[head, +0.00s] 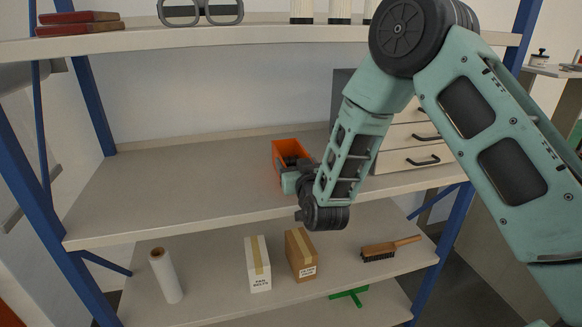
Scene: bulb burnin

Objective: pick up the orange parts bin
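The orange parts bin (279,151) sits on the middle shelf (180,190), left of the drawer cabinet. Dark contents show inside it, but they are too small to make out. My gripper (291,172) is at the bin's front right side and overlaps it in the picture. My wrist and forearm hide the bin's right and lower parts. The fingers are hidden or too small to see, so I cannot tell whether they touch the bin or are open or shut.
A drawer cabinet (412,160) stands on the shelf right of my forearm. The shelf's left half is clear. The shelf above (265,40) holds red books (80,23) and goggles (200,11). Below are a white roll (166,275), two boxes (301,254) and a brush (390,248).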

